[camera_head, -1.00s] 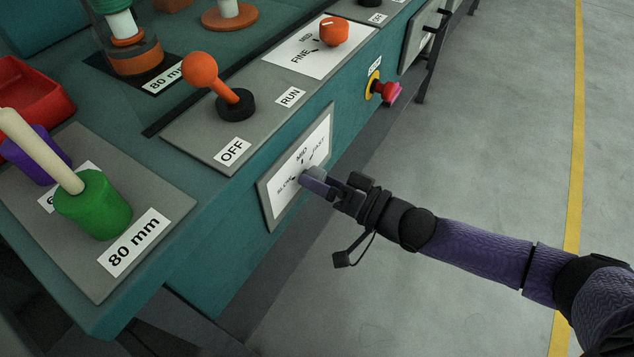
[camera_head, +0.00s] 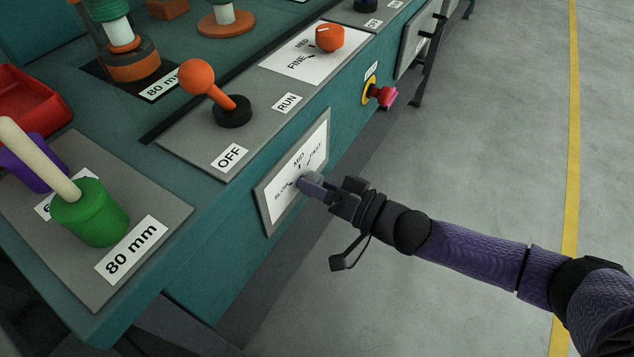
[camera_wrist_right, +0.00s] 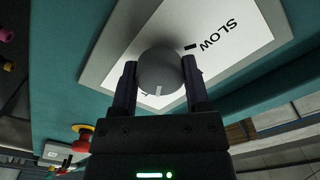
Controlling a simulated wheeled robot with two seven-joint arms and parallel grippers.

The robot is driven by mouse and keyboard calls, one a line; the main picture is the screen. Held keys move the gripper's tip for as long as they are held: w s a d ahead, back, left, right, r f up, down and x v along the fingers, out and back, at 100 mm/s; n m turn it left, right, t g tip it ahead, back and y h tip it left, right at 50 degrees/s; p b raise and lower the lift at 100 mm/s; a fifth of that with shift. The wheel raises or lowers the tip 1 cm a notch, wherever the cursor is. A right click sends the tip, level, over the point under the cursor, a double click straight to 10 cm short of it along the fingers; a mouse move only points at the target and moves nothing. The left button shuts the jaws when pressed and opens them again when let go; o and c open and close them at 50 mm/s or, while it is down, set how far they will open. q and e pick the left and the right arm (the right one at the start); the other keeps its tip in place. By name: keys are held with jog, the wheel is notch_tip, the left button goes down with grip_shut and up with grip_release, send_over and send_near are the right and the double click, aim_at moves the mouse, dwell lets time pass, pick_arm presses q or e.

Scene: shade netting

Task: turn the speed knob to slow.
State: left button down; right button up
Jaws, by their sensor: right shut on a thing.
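The speed knob (camera_wrist_right: 160,72) is a grey round knob on a white dial card (camera_wrist_right: 225,38), with a short white line on its rim towards my gripper's palm. The word SLOW and its black tick lie up and to the right of the knob in the right wrist view. My right gripper (camera_wrist_right: 160,85) is shut on the knob, one finger on each side. My left gripper is not in view.
Above the dial are an orange-balled lever (camera_head: 212,88) by OFF and RUN labels and an orange knob (camera_head: 329,38) on a card. A red stop button (camera_head: 384,96) juts out farther along the bench front. Open floor (camera_head: 480,150) lies right of the bench.

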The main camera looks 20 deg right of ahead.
jog(key=shift+r+n+p, duration=0.1)
jog(key=shift+n+p, duration=0.3)
jog(key=shift+n, duration=0.5)
jog(key=n+p, duration=0.1)
jog(key=n, duration=0.1)
jog(key=shift+n, duration=0.3)
jog(key=n+p, duration=0.1)
jog(key=n, duration=0.2)
jog(key=shift+n, duration=0.3)
jog(key=n, duration=0.2)
jog(key=shift+n+p, duration=0.35)
jog(key=shift+n, duration=0.05)
jog(key=n, duration=0.5)
jog(key=shift+p, duration=0.35)
jog(key=n, duration=0.6)
jog(key=shift+n, duration=0.3)
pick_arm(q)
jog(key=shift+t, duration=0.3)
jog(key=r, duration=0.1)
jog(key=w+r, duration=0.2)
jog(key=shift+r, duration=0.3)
pick_arm(e)
jog(key=shift+n, duration=0.5)
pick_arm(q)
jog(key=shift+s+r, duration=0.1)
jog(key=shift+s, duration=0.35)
